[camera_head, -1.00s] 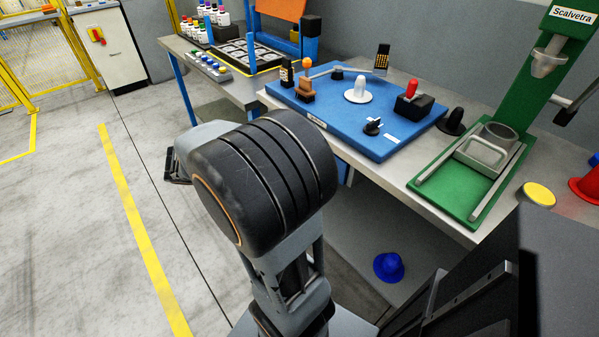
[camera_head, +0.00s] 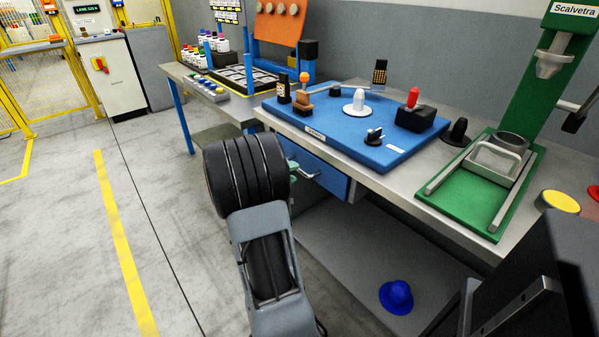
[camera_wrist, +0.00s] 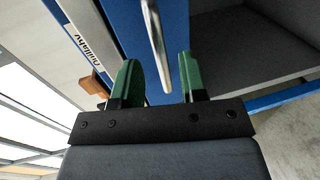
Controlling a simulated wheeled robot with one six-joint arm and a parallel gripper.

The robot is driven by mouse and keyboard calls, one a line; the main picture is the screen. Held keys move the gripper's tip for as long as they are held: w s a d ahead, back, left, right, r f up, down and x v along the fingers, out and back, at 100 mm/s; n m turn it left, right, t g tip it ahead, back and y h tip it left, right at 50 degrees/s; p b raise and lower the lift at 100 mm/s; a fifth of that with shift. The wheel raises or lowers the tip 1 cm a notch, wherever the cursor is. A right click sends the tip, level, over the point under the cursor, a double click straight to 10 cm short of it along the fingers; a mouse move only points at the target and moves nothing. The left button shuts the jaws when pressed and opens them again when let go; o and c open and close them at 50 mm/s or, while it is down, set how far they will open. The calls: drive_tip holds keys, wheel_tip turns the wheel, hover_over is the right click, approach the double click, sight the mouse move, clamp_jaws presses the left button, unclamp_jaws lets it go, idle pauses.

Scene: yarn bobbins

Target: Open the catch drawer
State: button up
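The blue drawer (camera_head: 327,178) is under the workbench, below the blue board. Its front looks closed against the bench, though my arm hides its left part. Its metal bar handle (camera_head: 308,174) shows just right of my arm. In the wrist view the handle (camera_wrist: 154,40) runs down the blue drawer front (camera_wrist: 122,22) and ends between my fingers. My gripper (camera_wrist: 158,78) has green fingers spread apart, one on each side of the handle, with gaps showing on both sides. In the head view my gripper (camera_head: 294,168) is mostly hidden behind my wrist.
The blue board (camera_head: 345,125) above carries a white cone, a red-topped black block and knobs. A green stand (camera_head: 500,190) is at the right of the bench. A blue hat-shaped thing (camera_head: 396,297) lies on the lower shelf (camera_head: 340,265). The floor at left is clear.

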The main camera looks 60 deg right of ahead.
sight(300, 170)
drive_tip(key=shift+x, duration=1.9)
drive_tip(key=shift+c, duration=0.4)
clamp_jaws()
